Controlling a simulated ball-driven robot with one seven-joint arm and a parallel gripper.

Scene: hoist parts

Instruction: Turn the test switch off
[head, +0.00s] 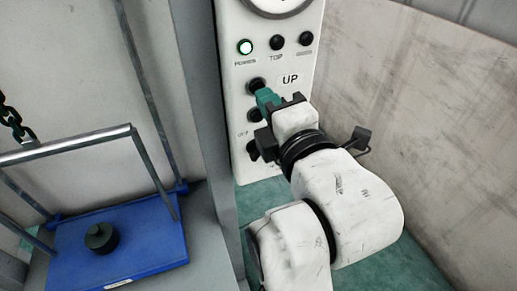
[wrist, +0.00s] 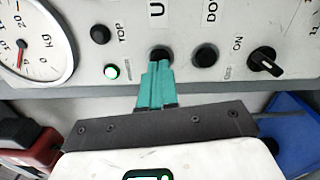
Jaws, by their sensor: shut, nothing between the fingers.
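The test switch (wrist: 264,62) is a black rotary knob at the right of the white panel in the wrist view, beside the ON label and a fainter label. Its bar lies slanted; I cannot tell which label it points to. In the head view the knob (head: 253,150) is partly hidden by my wrist. My gripper (head: 265,96) is shut and empty. Its teal fingertips (wrist: 157,66) are at the black UP button (wrist: 160,54), overlapping its edge; contact is unclear. The DOWN button (wrist: 205,56) lies between the fingers and the knob.
The green power lamp (head: 245,46) is lit on the panel (head: 230,20), near the black TOP lamp (head: 277,43). A grey post (head: 203,120) stands left of the panel. A blue platform (head: 140,245) carries a dark weight (head: 101,238). A scuffed wall (head: 420,110) is at right.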

